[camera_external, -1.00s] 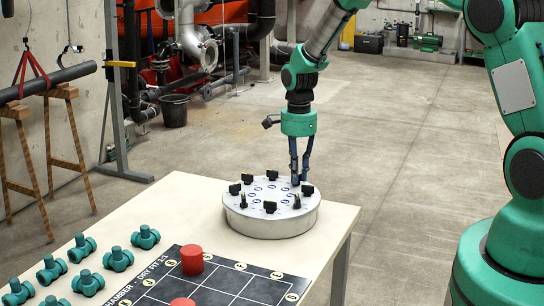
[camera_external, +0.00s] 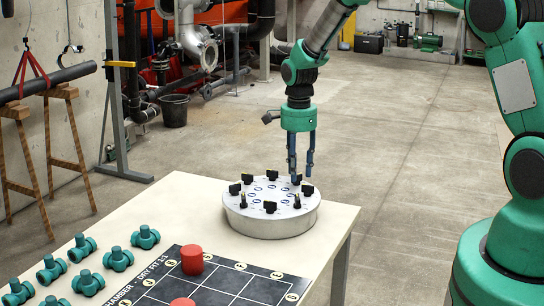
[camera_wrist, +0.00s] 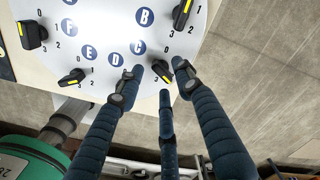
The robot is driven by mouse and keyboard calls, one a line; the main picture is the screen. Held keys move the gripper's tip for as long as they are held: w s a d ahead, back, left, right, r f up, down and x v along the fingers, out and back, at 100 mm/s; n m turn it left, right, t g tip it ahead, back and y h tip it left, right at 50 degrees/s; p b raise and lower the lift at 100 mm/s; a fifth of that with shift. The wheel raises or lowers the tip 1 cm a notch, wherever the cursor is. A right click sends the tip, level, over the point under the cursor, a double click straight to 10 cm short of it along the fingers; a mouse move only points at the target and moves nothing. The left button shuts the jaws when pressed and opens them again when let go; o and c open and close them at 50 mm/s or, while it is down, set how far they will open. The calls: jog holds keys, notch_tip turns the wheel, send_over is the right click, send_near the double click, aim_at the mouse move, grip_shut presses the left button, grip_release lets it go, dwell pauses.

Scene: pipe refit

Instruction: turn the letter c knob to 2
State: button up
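A round silver-white panel (camera_external: 270,221) with several black knobs stands on the table. In the wrist view, the blue letter C (camera_wrist: 138,47) is on its face, and the letter C knob (camera_wrist: 160,70) sits just beside it, black with a yellow mark. The fingers partly hide this knob and its numbers, so I cannot read its setting. My gripper (camera_external: 301,175) is above the panel's far right side, pointing down. In the wrist view its dark blue fingers are spread, with tips on either side of the C knob; contact is not clear.
Neighbouring knobs stand close by, one near B (camera_wrist: 182,13) and one near D (camera_wrist: 72,78). On the pale table (camera_external: 190,195) are green pipe fittings (camera_external: 118,259), red cylinders (camera_external: 192,260) and a dark grid mat (camera_external: 257,289). Floor space right of the table is clear.

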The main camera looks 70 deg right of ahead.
aim_at(298, 175)
notch_tip(298, 175, up, 11)
jog(key=shift+f, duration=0.15)
dwell(0.4)
dwell(0.5)
jog(key=s+a+r+n+t+b, duration=0.1)
jog(key=s+a+r+n, duration=0.25)
jog(key=a+r, duration=0.45)
jog(key=s+a+r+n+t, duration=0.15)
jog(key=a+r+n, duration=0.25)
jog(key=a+r, duration=0.4)
jog(key=s+a+r+n+b, duration=0.1)
jog(key=s+a+r+n, duration=0.2)
jog(key=a+r, duration=0.5)
jog(key=s+a+r+n+t, duration=0.1)
jog(key=s+a+r+n, duration=0.2)
jog(key=s+a, duration=0.3)
jog(key=s+a+r+n+t, duration=0.1)
jog(key=s+a+r+n, duration=0.1)
jog(key=s+a+n, duration=0.3)
jog(key=s+a+n+b, duration=0.1)
jog(key=s+a+n, duration=0.1)
jog(key=s, duration=0.5)
jog(key=s+a+f+n+t, duration=0.1)
jog(key=s+a+n, duration=0.2)
jog(key=s+a, duration=0.2)
jog(key=shift+s+a+f+b, duration=0.25)
jog(key=shift+s+b, duration=0.1)
jog(key=shift+s, duration=0.65)
